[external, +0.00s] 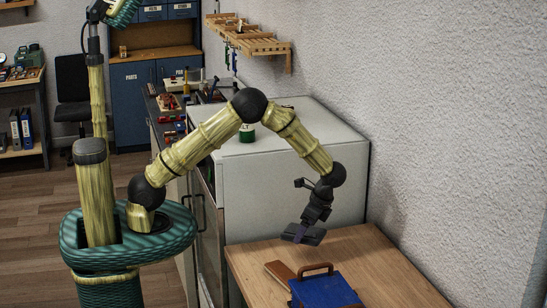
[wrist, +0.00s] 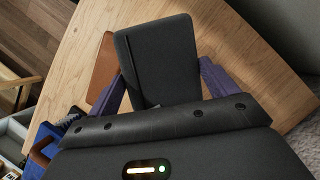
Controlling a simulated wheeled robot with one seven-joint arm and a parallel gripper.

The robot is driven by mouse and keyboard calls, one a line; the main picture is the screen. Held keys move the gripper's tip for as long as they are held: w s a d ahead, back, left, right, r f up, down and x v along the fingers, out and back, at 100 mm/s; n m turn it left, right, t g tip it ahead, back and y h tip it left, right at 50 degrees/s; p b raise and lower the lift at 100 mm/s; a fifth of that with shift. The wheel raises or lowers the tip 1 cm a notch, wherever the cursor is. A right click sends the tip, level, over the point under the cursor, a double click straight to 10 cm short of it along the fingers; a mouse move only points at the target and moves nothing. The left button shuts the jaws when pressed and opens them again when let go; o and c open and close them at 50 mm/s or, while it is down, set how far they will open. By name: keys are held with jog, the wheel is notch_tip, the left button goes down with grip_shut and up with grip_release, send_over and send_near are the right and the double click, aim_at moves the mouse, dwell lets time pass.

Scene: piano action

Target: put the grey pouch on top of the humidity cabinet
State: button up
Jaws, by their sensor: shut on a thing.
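My gripper (external: 300,230) is shut on the grey pouch (wrist: 156,55), a dark flat rounded rectangle. In the wrist view the pouch sits between my two purple fingers. In the external view the grey pouch (external: 314,237) hangs above the wooden table, apart from it. What I take to be the humidity cabinet (external: 290,190) is the big pale grey box behind the table. Its flat top (external: 310,128) is higher than my gripper, and my arm arches in front of it.
A green tin (external: 247,134) stands on the cabinet top, partly behind my arm. The wooden table (external: 375,265) holds a blue box (external: 325,291) with a brown handle and a flat brown item (external: 279,272). A white wall (external: 450,130) borders the right side. A wooden rack (external: 250,40) hangs above.

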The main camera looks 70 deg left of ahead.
aim_at(296, 229)
jog(key=r+n, duration=0.1)
jog(key=a+r+n+h+p, duration=0.1)
jog(key=n, duration=0.1)
jog(key=r+n+p, duration=0.1)
jog(key=r, duration=0.1)
jog(key=shift+s+a+n+g+h, duration=0.1)
jog(key=shift+a+n+g+h, duration=0.2)
jog(key=shift+n+h, duration=0.1)
jog(key=w+a+r+n+t+h+p, duration=0.1)
jog(key=w+a+r+n+h+p, duration=0.15)
jog(key=a+r+n+p, duration=0.5)
jog(key=w+a+r+n+h+p, duration=0.25)
jog(key=a+r+n, duration=0.2)
jog(key=r, duration=0.55)
jog(key=s+a+r+n+t+p, duration=0.1)
jog(key=a+r+n+p, duration=0.2)
jog(key=a, duration=1.1)
jog(key=s+a+r+n+t+p, duration=0.1)
jog(key=a+r+n+p, duration=0.3)
jog(key=a, duration=1)
jog(key=shift+s+a+r+n+t+h, duration=0.3)
jog(key=shift+s+r+n+t+h, duration=0.15)
jog(key=shift+r, duration=0.2)
jog(key=shift+f+p, duration=1.45)
jog(key=shift+f, duration=1.7)
